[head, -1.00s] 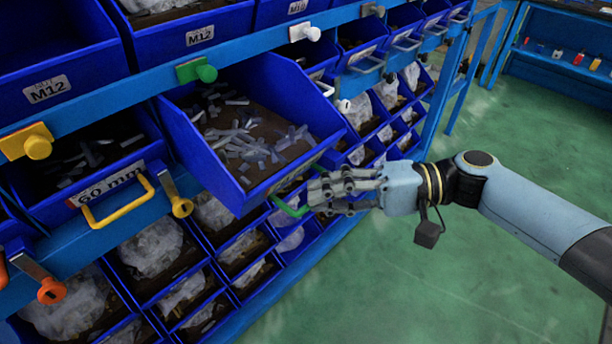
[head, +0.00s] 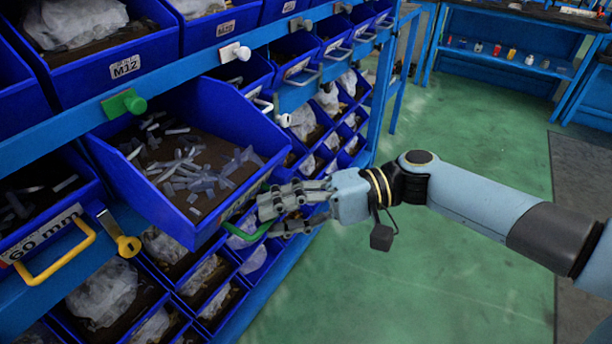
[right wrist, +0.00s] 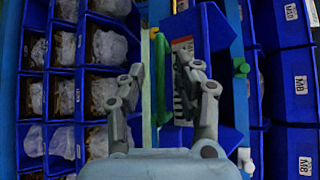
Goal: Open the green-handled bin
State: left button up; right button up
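The green-handled bin (head: 168,208) is blue, holds loose grey pieces, and juts out of the rack with its front low. Its green handle (head: 247,235) is on the front face; it also shows as a green bar in the right wrist view (right wrist: 161,80). My right gripper (head: 272,213) is at the handle. In the right wrist view (right wrist: 158,62) its fingers are apart on either side of the bar, with a gap visible. A green knob (head: 134,103) on a green plate sits on the rail above the bin. My left gripper is not in view.
A bin with a yellow handle (head: 58,256) and a yellow knob (head: 129,246) are at the left. A white knob (head: 236,52) is on the rail. Smaller bins (head: 103,293) lie below. Green floor (head: 470,160) is clear at the right.

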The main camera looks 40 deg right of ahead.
jog(key=v, duration=1.2)
jog(key=shift+f, duration=0.1)
jog(key=s+a+f+m+g+h+b, duration=0.1)
jog(key=s+f+h, duration=0.3)
jog(key=f, duration=1.1)
jog(key=s+a+f+m+g+h+b, duration=0.1)
jog(key=s+f+h+b, duration=0.3)
jog(key=f, duration=1)
jog(key=s+d+f+n+g+h, duration=0.1)
jog(key=s+f+n+h, duration=0.3)
jog(key=s+f, duration=0.5)
jog(key=s+d+f+n+g+h+p, duration=0.1)
jog(key=s+d+f+n+g+h, duration=0.1)
jog(key=s+f+n, duration=0.3)
jog(key=s+f+h, duration=0.1)
jog(key=s+f, duration=0.2)
jog(key=s, duration=0.4)
jog(key=shift+f+g+h, duration=0.4)
